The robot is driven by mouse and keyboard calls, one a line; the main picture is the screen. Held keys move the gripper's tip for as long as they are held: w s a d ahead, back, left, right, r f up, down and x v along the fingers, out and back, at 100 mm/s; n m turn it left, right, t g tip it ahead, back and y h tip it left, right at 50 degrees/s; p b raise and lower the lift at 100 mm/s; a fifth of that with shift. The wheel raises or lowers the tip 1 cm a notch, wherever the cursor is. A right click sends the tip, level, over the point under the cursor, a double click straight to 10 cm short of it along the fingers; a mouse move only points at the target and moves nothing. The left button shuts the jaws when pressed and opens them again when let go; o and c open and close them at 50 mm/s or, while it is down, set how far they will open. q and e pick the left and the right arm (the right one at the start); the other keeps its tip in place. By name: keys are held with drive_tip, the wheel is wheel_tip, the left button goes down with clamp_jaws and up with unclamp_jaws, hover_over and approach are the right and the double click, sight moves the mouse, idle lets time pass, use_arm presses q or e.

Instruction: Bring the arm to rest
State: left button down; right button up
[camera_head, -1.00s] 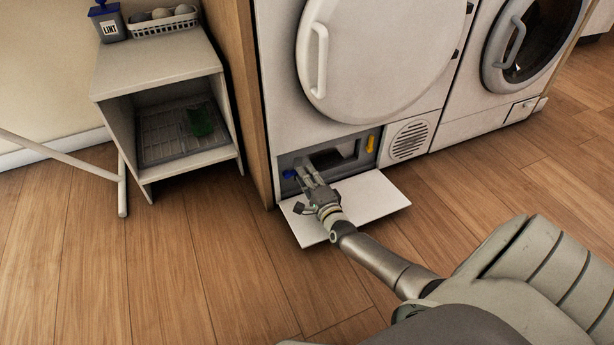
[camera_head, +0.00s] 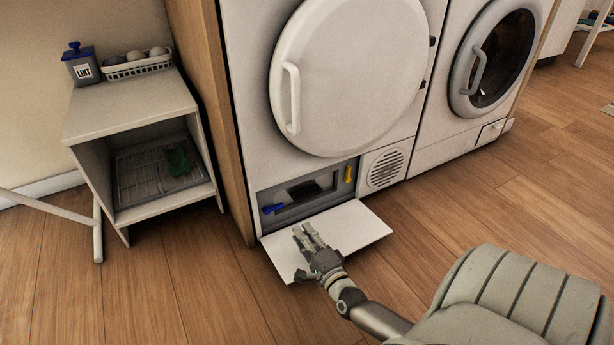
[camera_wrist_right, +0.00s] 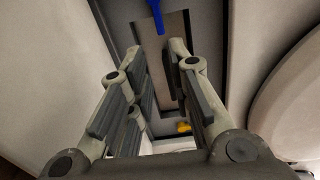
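My right gripper (camera_head: 308,236) is in front of the lower compartment of the left machine, over its folded-down white flap (camera_head: 345,228). In the right wrist view its fingers (camera_wrist_right: 155,85) stand apart with nothing between them. The compartment (camera_head: 310,195) is open, with a dark opening inside, a blue lever (camera_head: 272,209) at its left and a yellow lever (camera_head: 348,174) at its right. The blue lever (camera_wrist_right: 155,14) and the yellow lever (camera_wrist_right: 184,127) also show in the right wrist view. My left gripper is not in view.
The left machine's round door (camera_head: 345,75) is shut. A second machine (camera_head: 490,60) stands to the right. At left is a small shelf unit (camera_head: 130,108) with a lint bin (camera_head: 82,65), a basket (camera_head: 138,66) and a green item (camera_head: 178,160). Wooden floor is clear in front.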

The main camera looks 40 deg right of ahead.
drive_tip(key=shift+s+a, duration=0.1)
drive_tip(key=shift+s, duration=0.5)
